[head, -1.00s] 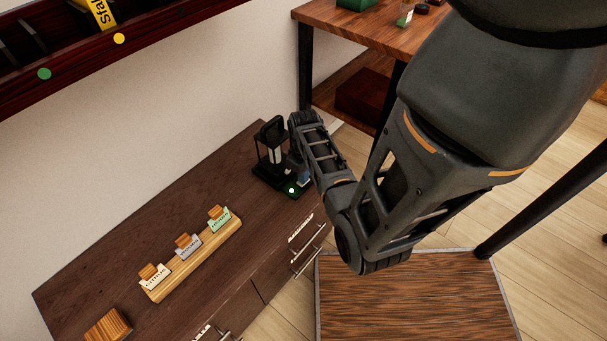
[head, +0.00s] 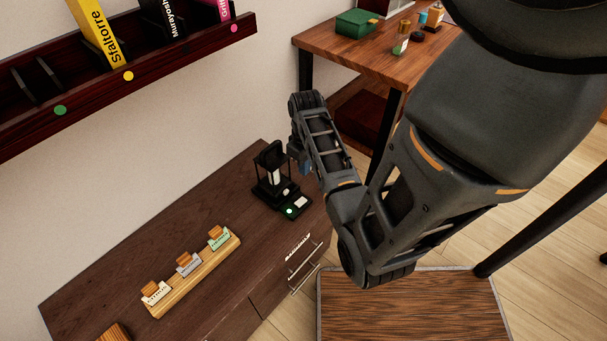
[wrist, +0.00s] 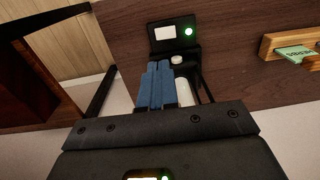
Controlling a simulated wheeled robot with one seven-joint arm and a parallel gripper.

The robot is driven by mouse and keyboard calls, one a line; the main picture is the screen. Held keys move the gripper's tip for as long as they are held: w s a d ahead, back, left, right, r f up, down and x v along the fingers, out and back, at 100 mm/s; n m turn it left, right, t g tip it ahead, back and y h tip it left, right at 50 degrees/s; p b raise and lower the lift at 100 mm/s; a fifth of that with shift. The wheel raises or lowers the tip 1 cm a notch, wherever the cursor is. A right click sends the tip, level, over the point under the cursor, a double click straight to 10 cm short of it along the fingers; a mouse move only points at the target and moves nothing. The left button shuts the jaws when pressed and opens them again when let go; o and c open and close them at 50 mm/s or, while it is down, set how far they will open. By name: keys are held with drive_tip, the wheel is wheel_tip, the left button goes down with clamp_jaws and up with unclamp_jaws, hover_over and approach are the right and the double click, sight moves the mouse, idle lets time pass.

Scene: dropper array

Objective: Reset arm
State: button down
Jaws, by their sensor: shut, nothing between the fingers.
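My gripper (wrist: 156,85) shows in the wrist view with its blue fingers together and nothing between them. In the head view my gripper (head: 303,163) is at the end of my arm, mostly hidden behind the wrist link, above and to the right of a black device. The black device (head: 269,183) stands on the dark wooden cabinet (head: 215,200) and has a white bottle-like part, a small screen and a lit green light. In the wrist view the device (wrist: 196,55) lies beyond the fingertips, partly hidden by them.
A wooden rack (head: 207,278) with several labelled cards stands on the cabinet. A shelf (head: 130,80) with books is on the wall at upper left. A wooden table (head: 355,54) with a green box (head: 357,23) and small bottles is at the back.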

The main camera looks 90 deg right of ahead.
drive_tip(key=shift+r, duration=0.25)
drive_tip(key=shift+f, duration=0.1)
idle(0.4)
drive_tip(key=w+a+r+n+t+h, duration=0.1)
drive_tip(key=w+a+n+t+h, duration=0.15)
drive_tip(key=a, duration=0.65)
drive_tip(key=w+a+r+n+t+h, duration=0.1)
drive_tip(key=a+n+t+h, duration=0.2)
drive_tip(key=a, duration=0.7)
drive_tip(key=s+a+r+n+t+y, duration=0.1)
drive_tip(key=a+r+t, duration=0.3)
drive_tip(key=a+r, duration=0.5)
drive_tip(key=s+a+r+n+t+y, duration=0.1)
drive_tip(key=s+a+r+t+y, duration=0.2)
drive_tip(key=a+r, duration=0.6)
wheel_tip(320, 180, up, 6)
drive_tip(key=shift+s+a+r+t+y, duration=0.2)
drive_tip(key=shift+t+y, duration=0.35)
drive_tip(key=shift+t, duration=0.6)
